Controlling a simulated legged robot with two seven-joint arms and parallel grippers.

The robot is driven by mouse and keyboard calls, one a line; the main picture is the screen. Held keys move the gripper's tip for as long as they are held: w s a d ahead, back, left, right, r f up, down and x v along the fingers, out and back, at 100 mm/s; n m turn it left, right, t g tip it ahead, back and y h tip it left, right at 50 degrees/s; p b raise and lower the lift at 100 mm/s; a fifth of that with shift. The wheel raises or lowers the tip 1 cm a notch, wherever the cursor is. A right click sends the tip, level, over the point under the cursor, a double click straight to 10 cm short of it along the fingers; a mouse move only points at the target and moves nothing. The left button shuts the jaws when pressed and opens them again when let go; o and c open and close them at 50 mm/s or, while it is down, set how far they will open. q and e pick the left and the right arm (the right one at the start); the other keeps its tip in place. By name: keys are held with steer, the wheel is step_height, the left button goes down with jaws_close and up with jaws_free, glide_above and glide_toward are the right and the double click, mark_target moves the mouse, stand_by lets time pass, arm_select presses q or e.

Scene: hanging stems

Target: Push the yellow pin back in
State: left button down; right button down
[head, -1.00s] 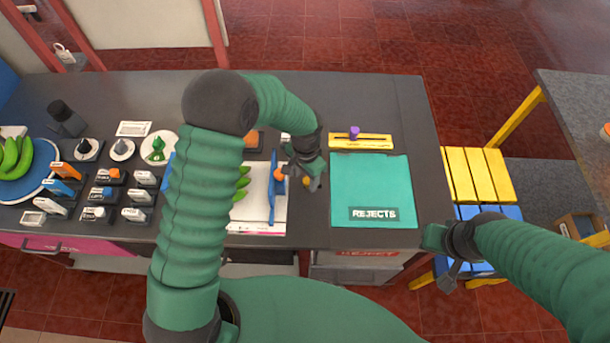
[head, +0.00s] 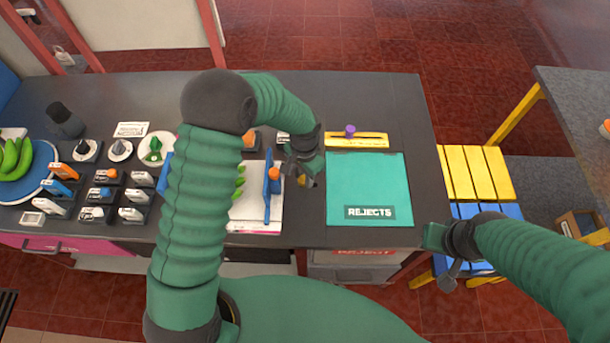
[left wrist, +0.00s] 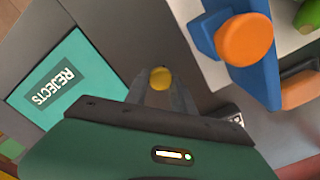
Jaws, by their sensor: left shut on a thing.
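My left gripper (head: 308,181) is over the dark counter, just right of an upright blue stand (head: 267,196) with an orange knob (head: 275,174). In the left wrist view, its two grey fingers (left wrist: 161,90) are shut on the yellow pin (left wrist: 160,77), whose round yellow head shows between the fingertips. The pin's shaft is hidden. The blue stand (left wrist: 262,78) and orange knob (left wrist: 244,40) are to the right there, apart from the pin. A bit of yellow (head: 301,180) shows at the fingers in the head view. My right gripper (head: 447,262) hangs past the counter's right edge; its jaws are unclear.
The teal REJECTS mat (head: 368,185) is right of my left gripper. Behind it is a yellow bar (head: 370,140) with a purple knob (head: 350,131). Green bananas are partly hidden by my left arm. Several labelled blocks and a blue plate (head: 40,183) stand left.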

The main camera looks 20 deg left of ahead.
arm_select(q)
steer(key=shift+s+a, duration=0.1)
stand_by(0.7)
steer(key=shift+w+d, duration=0.2)
steer(key=shift+d, duration=0.65)
steer(key=shift+w+d, duration=0.2)
steer(key=shift+d, duration=0.6)
steer(key=c, duration=1.1)
jaws_free()
steer(key=shift+d, duration=0.1)
steer(key=shift+o, duration=0.2)
steer(key=shift+w, duration=0.1)
steer(key=shift+r, duration=0.1)
step_height(320, 180, up, 16)
steer(key=b, duration=0.1)
steer(key=shift+r, duration=0.25)
